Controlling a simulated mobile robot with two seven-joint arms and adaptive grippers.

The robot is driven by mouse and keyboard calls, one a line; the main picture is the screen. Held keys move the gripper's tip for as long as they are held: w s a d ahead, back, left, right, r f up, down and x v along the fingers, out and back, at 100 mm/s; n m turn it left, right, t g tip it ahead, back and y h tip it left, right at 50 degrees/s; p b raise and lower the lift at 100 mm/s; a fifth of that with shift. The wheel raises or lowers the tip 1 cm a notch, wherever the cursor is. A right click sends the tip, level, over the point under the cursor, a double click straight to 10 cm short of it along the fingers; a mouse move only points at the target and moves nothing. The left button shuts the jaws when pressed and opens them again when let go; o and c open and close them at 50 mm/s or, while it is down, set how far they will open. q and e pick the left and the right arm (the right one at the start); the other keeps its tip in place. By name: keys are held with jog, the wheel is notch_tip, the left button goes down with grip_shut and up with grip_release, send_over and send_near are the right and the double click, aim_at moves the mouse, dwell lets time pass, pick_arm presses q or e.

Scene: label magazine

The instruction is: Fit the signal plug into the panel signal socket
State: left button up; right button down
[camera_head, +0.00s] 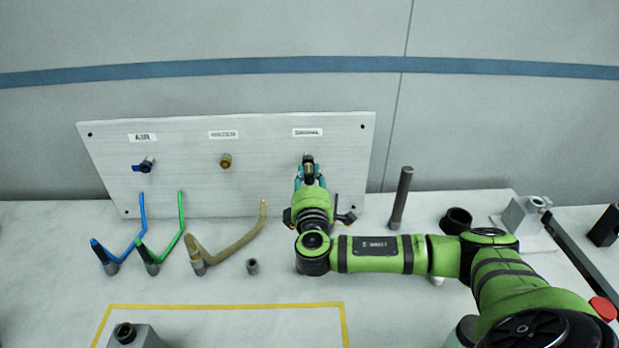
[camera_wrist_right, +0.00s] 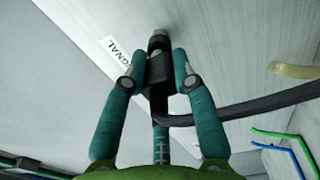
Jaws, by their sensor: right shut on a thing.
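My right gripper (camera_head: 309,180) is at the right-hand socket position of the upright grey panel (camera_head: 190,150). In the right wrist view its teal fingers (camera_wrist_right: 159,62) are shut on the sides of the black signal plug (camera_wrist_right: 157,98). A dark cable (camera_wrist_right: 260,106) runs from the plug to the right. The plug's front end meets or nearly meets the grey metal signal socket (camera_wrist_right: 158,34), beside a label (camera_wrist_right: 118,52) ending in "GNAL". The plug looks roughly in line with the socket; how deep it sits is hidden. My left gripper is not in view.
A blue-handled fitting (camera_head: 146,165) and a brass fitting (camera_head: 225,161) are on the panel. Blue, green and tan bent cables (camera_head: 250,236) stand on the table left of my arm. A dark post (camera_head: 401,198) and black ring (camera_head: 456,220) stand right.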

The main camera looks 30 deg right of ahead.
jog(key=shift+b+x, duration=0.45)
jog(key=shift+x, duration=0.55)
jog(key=c, duration=1.2)
grip_release()
jog(key=shift+r, duration=0.15)
jog(key=shift+o, duration=1.4)
jog(key=shift+w, duration=0.1)
jog(key=shift+w+d, duration=0.1)
jog(key=v, duration=1.2)
